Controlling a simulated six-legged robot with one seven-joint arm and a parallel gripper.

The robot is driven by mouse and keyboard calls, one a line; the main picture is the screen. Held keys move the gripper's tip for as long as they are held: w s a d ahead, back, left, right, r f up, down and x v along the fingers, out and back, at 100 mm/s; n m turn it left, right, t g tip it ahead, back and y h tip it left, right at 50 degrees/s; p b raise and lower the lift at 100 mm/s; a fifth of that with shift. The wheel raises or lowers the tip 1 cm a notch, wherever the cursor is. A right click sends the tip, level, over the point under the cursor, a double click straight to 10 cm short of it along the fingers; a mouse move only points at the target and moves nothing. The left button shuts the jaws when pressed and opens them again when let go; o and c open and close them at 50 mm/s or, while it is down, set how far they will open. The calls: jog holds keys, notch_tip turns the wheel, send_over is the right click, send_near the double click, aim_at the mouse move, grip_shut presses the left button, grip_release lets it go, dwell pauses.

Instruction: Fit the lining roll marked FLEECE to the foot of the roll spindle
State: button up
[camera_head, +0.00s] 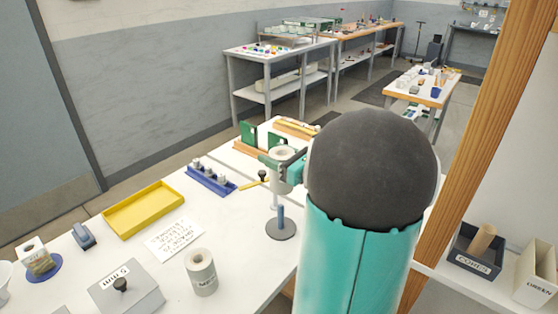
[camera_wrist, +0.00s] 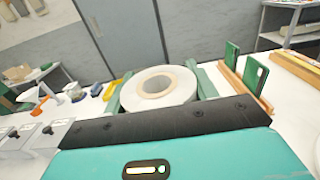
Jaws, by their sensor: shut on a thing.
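My gripper (camera_head: 283,162) is shut on a white roll (camera_head: 282,176), held upright above the white table. In the wrist view the gripper's two green fingers (camera_wrist: 158,88) flank the roll (camera_wrist: 180,84), whose hollow core faces up. No marking on it can be read. The roll spindle (camera_head: 281,228) stands directly below in the head view, with a round dark base and a blue lower post. The roll's lower edge is above the base, with a gap. I cannot tell whether the post enters the core.
On the table (camera_head: 240,262) are a yellow tray (camera_head: 145,208), a blue rack (camera_head: 210,180), a grey box with a knob (camera_head: 118,291), a written sheet (camera_head: 174,238) and green upright plates (camera_head: 248,134). A wooden post (camera_head: 500,110) rises at right. Bare table lies left of the spindle.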

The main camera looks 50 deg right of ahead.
jog(key=shift+w+d, duration=0.2)
jog(key=shift+d, duration=0.05)
jog(key=shift+w+f, duration=0.15)
jog(key=shift+w, duration=0.2)
jog(key=shift+s+a, duration=0.15)
jog(key=shift+s, duration=0.1)
jog(key=shift+s+r, duration=0.2)
jog(key=shift+s, duration=0.05)
jog(key=shift+w+f, duration=0.25)
jog(key=shift+w, duration=0.05)
jog(key=shift+s+f, duration=0.15)
jog(key=shift+s, duration=0.05)
jog(key=shift+w+f, duration=0.15)
jog(key=shift+f, duration=2.45)
notch_tip(320, 180, down, 7)
dwell(3.5)
